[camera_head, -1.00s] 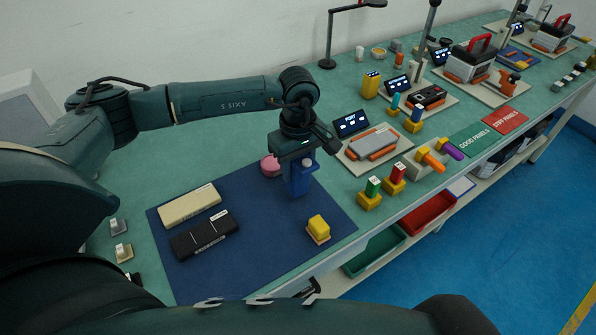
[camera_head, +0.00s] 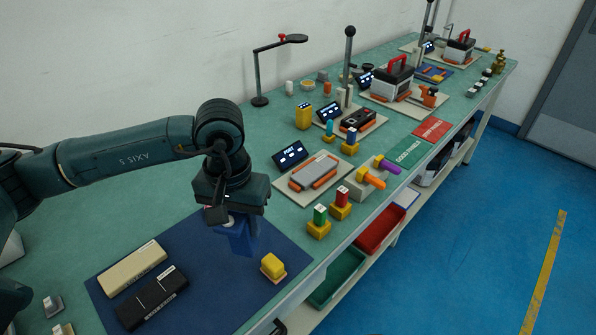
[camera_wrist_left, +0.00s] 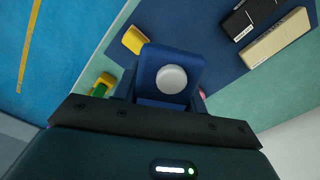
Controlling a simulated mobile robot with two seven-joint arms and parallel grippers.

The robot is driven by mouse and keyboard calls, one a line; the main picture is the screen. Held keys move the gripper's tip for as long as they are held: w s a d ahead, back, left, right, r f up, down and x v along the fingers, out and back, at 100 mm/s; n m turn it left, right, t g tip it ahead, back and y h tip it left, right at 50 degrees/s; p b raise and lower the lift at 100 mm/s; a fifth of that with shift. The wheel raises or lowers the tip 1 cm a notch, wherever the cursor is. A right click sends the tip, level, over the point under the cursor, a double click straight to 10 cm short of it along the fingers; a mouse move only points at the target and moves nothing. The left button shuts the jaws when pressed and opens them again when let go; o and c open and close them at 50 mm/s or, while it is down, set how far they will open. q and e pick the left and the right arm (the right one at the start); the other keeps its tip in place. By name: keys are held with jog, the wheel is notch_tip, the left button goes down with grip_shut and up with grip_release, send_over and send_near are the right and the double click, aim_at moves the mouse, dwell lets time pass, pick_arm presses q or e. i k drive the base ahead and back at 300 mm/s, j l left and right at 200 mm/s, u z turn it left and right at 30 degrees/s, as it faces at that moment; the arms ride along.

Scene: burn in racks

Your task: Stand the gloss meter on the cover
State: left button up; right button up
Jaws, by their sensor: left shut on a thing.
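My left gripper (camera_head: 236,218) is shut on a blue block-shaped device with a white round spot, which I take as the gloss meter (camera_head: 241,240). It is held upright over the dark blue mat (camera_head: 215,295); I cannot tell whether its foot touches the mat. In the left wrist view the gloss meter (camera_wrist_left: 172,62) sits between the fingers, white round face toward the camera. A grey slab with orange sides (camera_head: 316,171), possibly the cover, lies on a beige base to the right, apart from the gripper. My right gripper is not in view.
A beige case (camera_head: 132,269) and a black case (camera_head: 152,297) lie on the mat, with a yellow block (camera_head: 273,265) nearby. Green-topped (camera_head: 319,222) and red-topped (camera_head: 342,203) yellow-based pieces stand before the slab. A small display (camera_head: 290,154) stands behind it.

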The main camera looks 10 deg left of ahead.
aim_at(315, 169)
jog(key=i+l+u, duration=0.1)
jog(key=l, duration=0.25)
jog(key=i+l, duration=0.15)
jog(key=l, duration=0.2)
jog(key=i+l+u, duration=0.15)
jog(key=l, duration=0.2)
jog(key=i+l, duration=0.1)
jog(key=l, duration=0.3)
jog(key=i+u, duration=0.1)
jog(key=i, duration=0.25)
